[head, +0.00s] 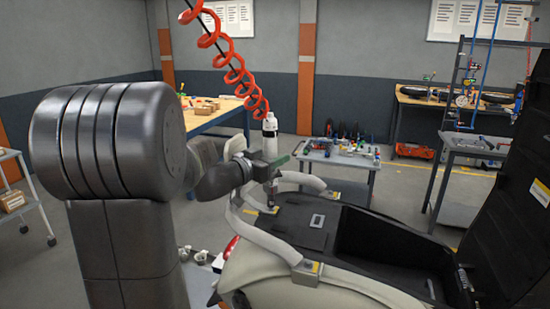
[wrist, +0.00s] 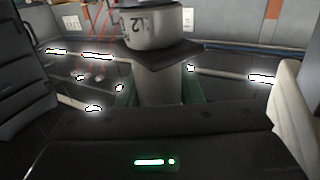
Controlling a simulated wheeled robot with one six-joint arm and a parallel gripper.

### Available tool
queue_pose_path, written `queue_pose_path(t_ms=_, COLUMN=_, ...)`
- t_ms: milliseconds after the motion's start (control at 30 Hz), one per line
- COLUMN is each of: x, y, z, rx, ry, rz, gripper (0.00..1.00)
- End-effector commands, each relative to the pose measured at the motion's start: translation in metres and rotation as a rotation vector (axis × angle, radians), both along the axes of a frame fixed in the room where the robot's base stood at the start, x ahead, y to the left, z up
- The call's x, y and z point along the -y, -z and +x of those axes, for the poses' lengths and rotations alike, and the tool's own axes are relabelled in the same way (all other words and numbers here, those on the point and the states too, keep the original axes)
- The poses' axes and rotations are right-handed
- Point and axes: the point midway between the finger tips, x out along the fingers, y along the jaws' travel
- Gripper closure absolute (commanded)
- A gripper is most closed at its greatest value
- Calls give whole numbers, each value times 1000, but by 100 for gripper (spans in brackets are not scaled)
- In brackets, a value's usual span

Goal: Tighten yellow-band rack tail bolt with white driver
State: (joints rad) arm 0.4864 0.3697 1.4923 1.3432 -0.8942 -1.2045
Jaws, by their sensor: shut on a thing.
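The white driver (head: 269,127) stands upright, hanging from a red coiled hose. My gripper (head: 268,163) is shut on it. In the wrist view the driver's white top (wrist: 155,28) with dark markings rises above a dark collar, and its paler body (wrist: 158,88) sits between the green fingers. In the head view the dark lower end of the driver (head: 271,192) points down close above a yellow-marked mount (head: 264,209) of the grey-white rack (head: 258,233). I cannot tell whether the tip touches the bolt, which is too small to make out.
The rack lies on a cream scooter body (head: 250,275) with an open black compartment (head: 375,240). The raised black seat (head: 505,185) stands at right. A tool cart (head: 338,157) stands behind, and a blue-edged bench (head: 213,115) is back left.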

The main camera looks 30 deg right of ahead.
Motion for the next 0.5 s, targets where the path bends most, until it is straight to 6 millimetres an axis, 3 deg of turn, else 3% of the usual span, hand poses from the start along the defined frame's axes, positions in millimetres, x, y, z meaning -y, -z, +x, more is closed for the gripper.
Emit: queue_pose_path(t_ms=500, x=0, y=-7, z=0, rx=0, ry=-1, rz=0, gripper=100)
